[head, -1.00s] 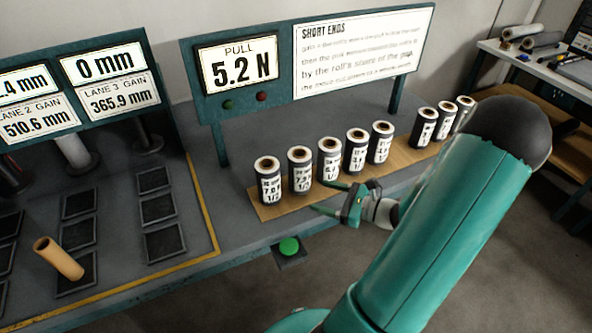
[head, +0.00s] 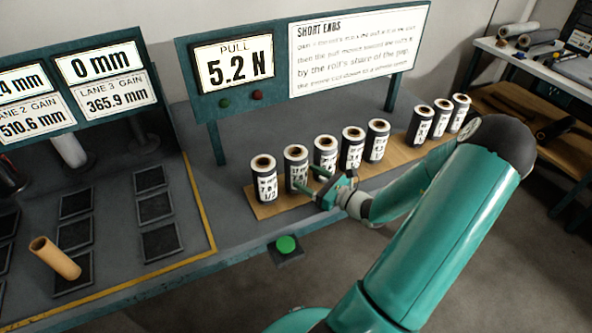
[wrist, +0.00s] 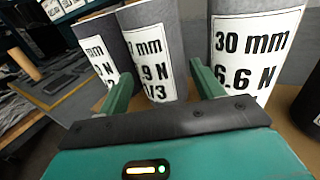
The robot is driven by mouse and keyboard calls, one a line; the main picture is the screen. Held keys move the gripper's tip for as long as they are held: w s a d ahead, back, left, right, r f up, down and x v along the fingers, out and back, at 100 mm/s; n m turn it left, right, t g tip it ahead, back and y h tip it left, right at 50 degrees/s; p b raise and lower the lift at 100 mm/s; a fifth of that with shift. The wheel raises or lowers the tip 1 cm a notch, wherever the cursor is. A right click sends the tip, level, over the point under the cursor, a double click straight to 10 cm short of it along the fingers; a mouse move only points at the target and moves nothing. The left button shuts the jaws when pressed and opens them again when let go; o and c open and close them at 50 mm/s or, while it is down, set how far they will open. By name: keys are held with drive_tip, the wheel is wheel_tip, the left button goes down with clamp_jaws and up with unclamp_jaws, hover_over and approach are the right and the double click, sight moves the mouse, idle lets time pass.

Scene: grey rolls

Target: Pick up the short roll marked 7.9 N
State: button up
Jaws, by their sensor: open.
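The short roll marked 7.9 N (head: 296,170) is a dark, upright roll with a white label, second from the left in the row in the head view. In the wrist view this roll (wrist: 151,42) stands ahead, its label partly cut off and reading ".9 N", between the finger directions but nearer the left finger. My gripper (head: 311,181) is open and empty, low in front of the roll. Its two green fingers also show in the wrist view (wrist: 164,83). I cannot tell whether a fingertip touches the roll.
A roll marked 6.6 N (wrist: 258,40) stands close on the right, and another roll (head: 263,180) on the left. Several more rolls stand along the wooden board (head: 283,207). A green button (head: 286,244) sits at the bench's front edge. A display stands behind.

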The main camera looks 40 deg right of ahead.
sight(301, 174)
drive_tip(key=w, duration=0.3)
drive_tip(key=shift+w+a, duration=0.3)
drive_tip(key=shift+w, duration=0.05)
drive_tip(key=c, duration=0.7)
drive_tip(key=shift+c, duration=0.2)
